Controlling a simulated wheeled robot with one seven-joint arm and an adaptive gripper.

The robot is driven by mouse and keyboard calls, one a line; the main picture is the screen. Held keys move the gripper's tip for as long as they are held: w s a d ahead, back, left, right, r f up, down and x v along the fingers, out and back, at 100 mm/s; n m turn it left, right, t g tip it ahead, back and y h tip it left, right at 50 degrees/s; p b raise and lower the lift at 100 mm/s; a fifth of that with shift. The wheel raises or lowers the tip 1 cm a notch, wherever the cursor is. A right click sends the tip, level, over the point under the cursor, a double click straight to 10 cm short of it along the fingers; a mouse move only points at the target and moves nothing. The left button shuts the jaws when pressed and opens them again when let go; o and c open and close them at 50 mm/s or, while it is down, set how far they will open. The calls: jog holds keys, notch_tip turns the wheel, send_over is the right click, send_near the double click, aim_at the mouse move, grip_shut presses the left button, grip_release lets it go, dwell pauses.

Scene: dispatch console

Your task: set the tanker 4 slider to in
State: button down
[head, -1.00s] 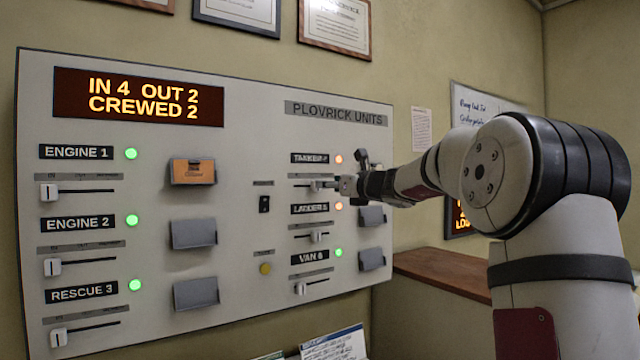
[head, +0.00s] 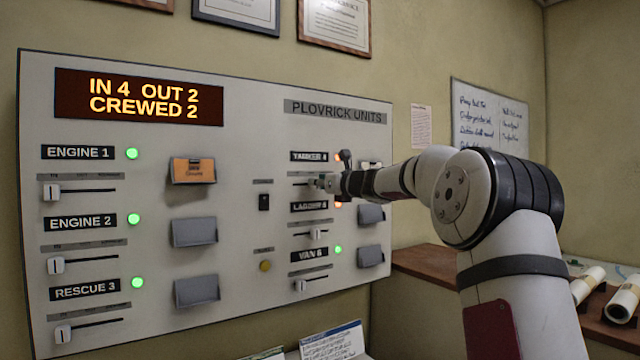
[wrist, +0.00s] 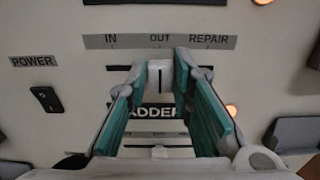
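The tanker 4 slider, under its black label (head: 309,157), has a white knob with a dark line. In the wrist view the knob (wrist: 160,75) stands below the OUT mark of the IN / OUT / REPAIR strip (wrist: 160,41). My gripper (wrist: 160,70) is open, with one green-padded finger on each side of the knob and narrow gaps appearing between. In the head view my gripper (head: 322,182) is at the panel and mostly hides the knob. The tanker's orange lamp (head: 340,156) is partly covered by it.
The ladder slider (head: 317,234) and van 6 slider (head: 301,285) lie below on the same panel (head: 245,320). A black power switch (head: 264,202) is to the left. Grey holders (head: 371,214) stick out to the right. The display (head: 140,97) reads IN 4, OUT 2, CREWED 2.

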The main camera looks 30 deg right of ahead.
aim_at(295, 182)
jog(key=shift+s+a+b, duration=0.1)
jog(key=shift+a+b, duration=1.25)
jog(key=shift+a, duration=1.4)
jog(key=c, duration=1.4)
grip_release()
jog(key=shift+a, duration=0.1)
jog(key=shift+s, duration=0.2)
jog(key=s, duration=1.1)
jog(key=shift+s+d, duration=0.3)
